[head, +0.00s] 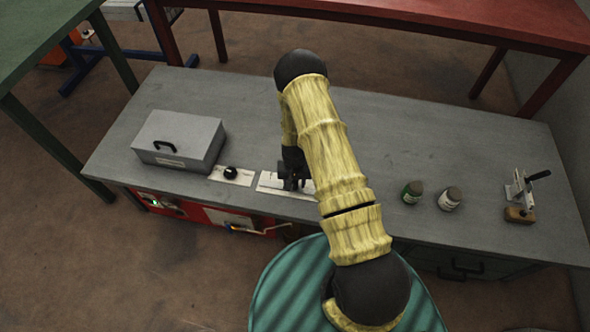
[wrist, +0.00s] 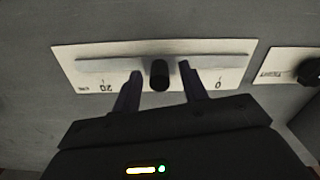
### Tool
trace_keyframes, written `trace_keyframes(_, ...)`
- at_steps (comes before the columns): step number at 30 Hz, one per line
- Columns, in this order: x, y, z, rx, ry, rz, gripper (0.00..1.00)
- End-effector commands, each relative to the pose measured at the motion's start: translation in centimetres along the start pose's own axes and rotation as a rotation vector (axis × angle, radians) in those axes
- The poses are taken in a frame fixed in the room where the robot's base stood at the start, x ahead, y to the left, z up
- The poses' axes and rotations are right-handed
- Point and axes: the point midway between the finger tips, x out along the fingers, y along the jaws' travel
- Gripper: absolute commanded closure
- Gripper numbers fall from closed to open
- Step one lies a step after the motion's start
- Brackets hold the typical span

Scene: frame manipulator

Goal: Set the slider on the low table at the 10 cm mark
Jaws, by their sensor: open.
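The slider's white scale plate (wrist: 75,60) lies flat on the grey low table (head: 430,140). In the wrist view it shows upside down, with 0 at right and 20 at left. The slider's black knob (wrist: 159,76) stands on a grey rail, about midway between those two numbers. The mark just at the knob is hidden. My gripper (wrist: 160,67) is open, with one finger on each side of the knob and a visible gap to both. In the head view my gripper (head: 293,180) hides the knob and part of the plate (head: 268,183).
A black dial on a white plate (head: 245,180) sits left of the slider, beside a grey lidded box (head: 180,135). Two small jars (head: 412,192) and a toggle clamp (head: 520,192) stand at right. The table's back right is clear.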

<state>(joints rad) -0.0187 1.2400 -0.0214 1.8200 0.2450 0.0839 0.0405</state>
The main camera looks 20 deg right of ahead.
Motion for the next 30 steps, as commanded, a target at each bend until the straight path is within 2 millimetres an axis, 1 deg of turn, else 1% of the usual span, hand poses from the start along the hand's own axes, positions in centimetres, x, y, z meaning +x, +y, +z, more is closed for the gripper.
trace_keyframes(5, -2.6, 0.0, 0.0, 0.000, 0.002, 0.000, 0.57)
trace_keyframes(21, -13.3, -0.1, 0.0, -0.002, 0.003, 0.000, 0.57)
trace_keyframes(24, -15.0, -0.1, 0.1, -0.002, 0.002, 0.000, 0.57)
trace_keyframes(27, -16.1, 0.0, 0.1, -0.002, 0.000, 0.000, 0.57)
trace_keyframes(30, -16.7, 0.1, 0.1, -0.001, -0.001, 0.001, 0.57)
